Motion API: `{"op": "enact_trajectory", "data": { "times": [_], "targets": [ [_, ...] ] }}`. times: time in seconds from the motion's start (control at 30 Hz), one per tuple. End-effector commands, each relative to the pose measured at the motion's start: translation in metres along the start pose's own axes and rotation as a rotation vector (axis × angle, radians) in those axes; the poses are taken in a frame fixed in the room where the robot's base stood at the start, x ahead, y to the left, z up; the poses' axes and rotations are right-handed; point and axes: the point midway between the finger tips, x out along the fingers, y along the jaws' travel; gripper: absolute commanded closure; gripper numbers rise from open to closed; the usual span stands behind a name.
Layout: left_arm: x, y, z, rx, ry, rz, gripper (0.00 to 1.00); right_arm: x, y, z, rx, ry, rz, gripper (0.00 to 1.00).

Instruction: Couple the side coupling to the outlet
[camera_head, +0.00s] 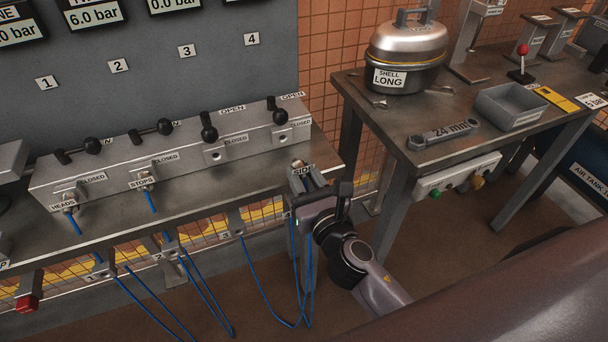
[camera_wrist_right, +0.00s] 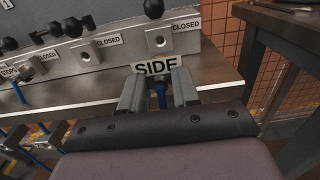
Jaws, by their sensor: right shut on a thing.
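The side coupling (camera_head: 299,164) has a white SIDE label and a blue hose. My right gripper (camera_head: 306,184) is shut on it; in the right wrist view the SIDE label (camera_wrist_right: 156,65) covers much of the coupling between the fingers. The gripper holds it at the bench's front edge, apart from the grey valve block (camera_head: 190,157). Two bare outlets show on the block: the third outlet (camera_head: 217,155) and the fourth outlet (camera_head: 283,136), both by CLOSED labels. In the right wrist view the fourth outlet (camera_wrist_right: 160,41) lies just beyond the coupling. My left gripper is out of view.
The HEADS coupling (camera_head: 70,204) and STOPS coupling (camera_head: 147,181) sit at the block's first two outlets. Numbered hose holders (camera_head: 169,248) and blue hoses hang below the bench edge. A table (camera_head: 400,128) at right carries a pot (camera_head: 405,60), wrench (camera_head: 443,134) and grey bin (camera_head: 510,106).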

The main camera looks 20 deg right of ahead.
Motion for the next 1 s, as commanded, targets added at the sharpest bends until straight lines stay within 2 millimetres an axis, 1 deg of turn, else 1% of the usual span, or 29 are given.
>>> {"op": "enact_trajectory", "data": {
  "times": [0.1, 0.17, 0.5, 0.7, 1.0],
  "targets": [
    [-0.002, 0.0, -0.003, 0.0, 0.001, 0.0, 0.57, 0.0, 0.0, 0.001, -0.003, -0.001, 0.0, 1.0],
    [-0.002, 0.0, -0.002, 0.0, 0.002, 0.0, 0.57, 0.004, 0.0, 0.001, -0.002, -0.002, 0.0, 1.0],
    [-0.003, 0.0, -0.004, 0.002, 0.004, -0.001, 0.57, 0.036, 0.0, 0.001, -0.001, -0.002, 0.0, 1.0],
    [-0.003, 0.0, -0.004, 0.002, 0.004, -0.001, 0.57, 0.051, 0.0, 0.001, -0.001, -0.002, 0.0, 1.0],
    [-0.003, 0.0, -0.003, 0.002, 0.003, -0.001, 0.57, 0.058, 0.0, 0.001, 0.0, -0.001, 0.0, 1.0]
  ]
}}
